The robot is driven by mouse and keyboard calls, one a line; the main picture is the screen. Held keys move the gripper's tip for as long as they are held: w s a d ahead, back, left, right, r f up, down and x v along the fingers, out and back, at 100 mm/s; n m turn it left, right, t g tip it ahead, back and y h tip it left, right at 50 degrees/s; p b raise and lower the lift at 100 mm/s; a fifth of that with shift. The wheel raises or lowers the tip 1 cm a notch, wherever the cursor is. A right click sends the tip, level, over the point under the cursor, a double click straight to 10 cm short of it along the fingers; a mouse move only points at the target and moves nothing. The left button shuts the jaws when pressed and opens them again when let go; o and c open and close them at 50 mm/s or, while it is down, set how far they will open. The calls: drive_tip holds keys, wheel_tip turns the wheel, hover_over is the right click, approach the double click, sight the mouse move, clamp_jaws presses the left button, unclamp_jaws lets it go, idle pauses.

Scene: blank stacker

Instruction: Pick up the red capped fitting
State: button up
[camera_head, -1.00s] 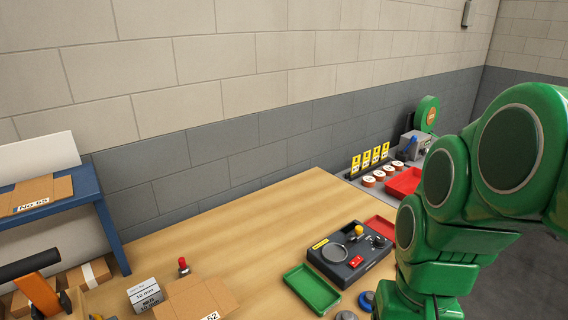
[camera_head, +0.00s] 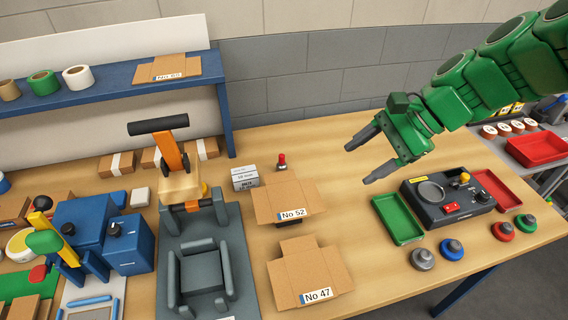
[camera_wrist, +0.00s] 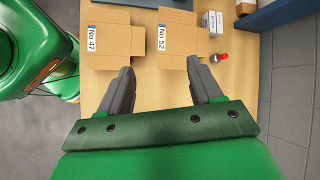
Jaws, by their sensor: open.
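The small red capped fitting (camera_head: 282,161) stands on the wooden table behind the box marked No 52, beside a small white carton. In the wrist view the fitting (camera_wrist: 219,57) shows to the right of the right finger, near the table edge by the wall. My gripper (camera_head: 357,163) is in the air over the table, to the right of the fitting and well apart from it. Its two fingers are spread with nothing between them. The gripper (camera_wrist: 163,80) also shows open and empty in the wrist view.
Open cardboard boxes No 52 (camera_head: 270,204) and No 47 (camera_head: 290,268) lie in front of the fitting. The white carton (camera_head: 244,178) is just left of it. A green tray (camera_head: 397,219) and black test unit (camera_head: 447,199) are at right. Bare table lies between.

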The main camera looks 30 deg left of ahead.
drive_tip(key=shift+w+a+f+m+g+y, duration=0.25)
drive_tip(key=shift+w+a+f+m+y, duration=1)
drive_tip(key=shift+w+a, duration=3.25)
drive_tip(key=shift+w+a+f+m+g+y, duration=0.2)
drive_tip(key=shift+w+a+m+y, duration=1.35)
drive_tip(key=shift+w+a+m, duration=2.75)
drive_tip(key=n, duration=0.3)
approach(281, 163)
drive_tip(key=a+f, duration=0.2)
drive_tip(key=f, duration=0.1)
drive_tip(key=shift+w+a+f, duration=0.1)
drive_tip(key=shift+w, duration=0.25)
drive_tip(key=shift+a+f, duration=0.1)
drive_tip(key=shift+f, duration=0.05)
drive_tip(key=shift+x, duration=1.1)
drive_tip(key=shift+s+r+x, duration=0.15)
drive_tip(key=shift+r+x, duration=0.05)
drive_tip(key=shift+x, duration=1.15)
drive_tip(key=shift+s+r+x, duration=0.15)
drive_tip(key=shift+x, duration=1.2)
drive_tip(key=c, duration=1.1)
